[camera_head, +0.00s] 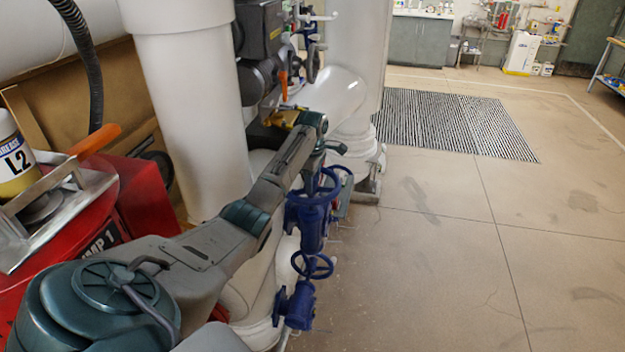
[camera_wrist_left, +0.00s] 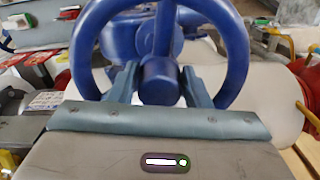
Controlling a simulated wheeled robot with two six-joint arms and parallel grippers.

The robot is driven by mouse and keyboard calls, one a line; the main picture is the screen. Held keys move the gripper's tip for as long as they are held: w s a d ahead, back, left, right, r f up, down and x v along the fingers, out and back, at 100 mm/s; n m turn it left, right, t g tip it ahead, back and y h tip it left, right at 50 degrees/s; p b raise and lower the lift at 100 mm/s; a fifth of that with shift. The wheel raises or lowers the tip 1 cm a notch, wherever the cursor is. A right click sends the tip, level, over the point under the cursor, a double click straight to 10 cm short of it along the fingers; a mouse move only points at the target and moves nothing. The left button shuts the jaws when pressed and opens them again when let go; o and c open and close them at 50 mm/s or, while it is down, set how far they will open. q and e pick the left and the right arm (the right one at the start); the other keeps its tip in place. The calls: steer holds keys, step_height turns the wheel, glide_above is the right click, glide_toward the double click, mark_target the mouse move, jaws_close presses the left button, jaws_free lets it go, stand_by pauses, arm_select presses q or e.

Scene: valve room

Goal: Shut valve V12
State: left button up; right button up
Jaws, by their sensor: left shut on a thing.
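In the left wrist view, a blue valve handwheel (camera_wrist_left: 237,50) fills the upper middle, with a round hub and a spoke running up to its rim. My left gripper (camera_wrist_left: 160,86) has one finger on each side of the hub and is shut on the handwheel. In the head view my left arm reaches forward to a group of blue valves; an upper blue handwheel (camera_head: 316,198) and a lower blue handwheel (camera_head: 312,265) show there. The gripper's fingers are mostly hidden behind my arm in that view. I can read no V12 tag. My right gripper is not in view.
A thick white pipe (camera_head: 195,110) stands beside my left arm. A red pump unit (camera_head: 140,190) with a grease can (camera_head: 14,160) is at the left. The floor (camera_head: 440,240) at the right is clear, with a dark floor grate (camera_head: 455,122) farther back.

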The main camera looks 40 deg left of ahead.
arm_select(q)
steer(key=m, duration=0.6)
steer(key=shift+s+a+r, duration=0.2)
steer(key=shift+s+a, duration=0.05)
steer(key=shift+a, duration=0.05)
steer(key=m, duration=0.7)
steer(key=shift+a+r, duration=0.1)
steer(key=shift+r, duration=0.15)
steer(key=m, duration=0.6)
steer(key=shift+r, duration=0.1)
steer(key=m, duration=0.4)
steer(key=shift+m, duration=0.8)
steer(key=o, duration=0.8)
steer(key=shift+f, duration=0.2)
steer(key=shift+o, duration=0.8)
steer(key=shift+d+f, duration=0.1)
steer(key=shift+d, duration=0.25)
